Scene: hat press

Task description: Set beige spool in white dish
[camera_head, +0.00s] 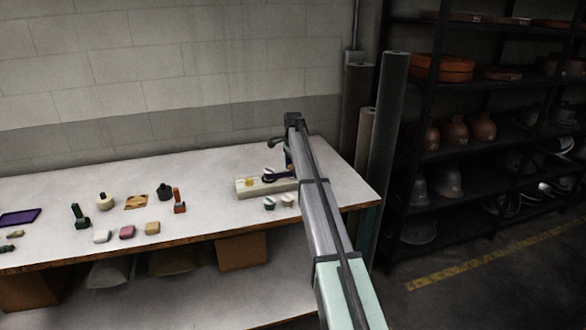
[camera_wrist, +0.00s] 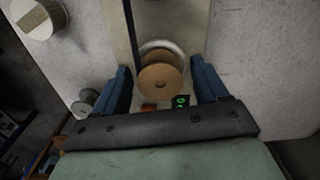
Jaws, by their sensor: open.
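The beige spool (camera_wrist: 161,83) is between the two blue fingers of my gripper (camera_wrist: 160,72) in the wrist view, with gaps at both sides. The white dish (camera_wrist: 160,44) shows as a pale rim around the spool's far side. The spool overlaps the dish in this view; I cannot tell whether it rests on the dish floor. My gripper is open. In the head view my arm hides most of this area, and the spool and dish cannot be made out clearly.
A cream board (camera_head: 246,191) lies under my gripper on the white table (camera_head: 215,205). Small pale pieces (camera_head: 268,203) stand in front of it. Several blocks and bottles, including a pink block (camera_head: 127,232), stand to the left. Dark shelves (camera_head: 440,155) are at the right.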

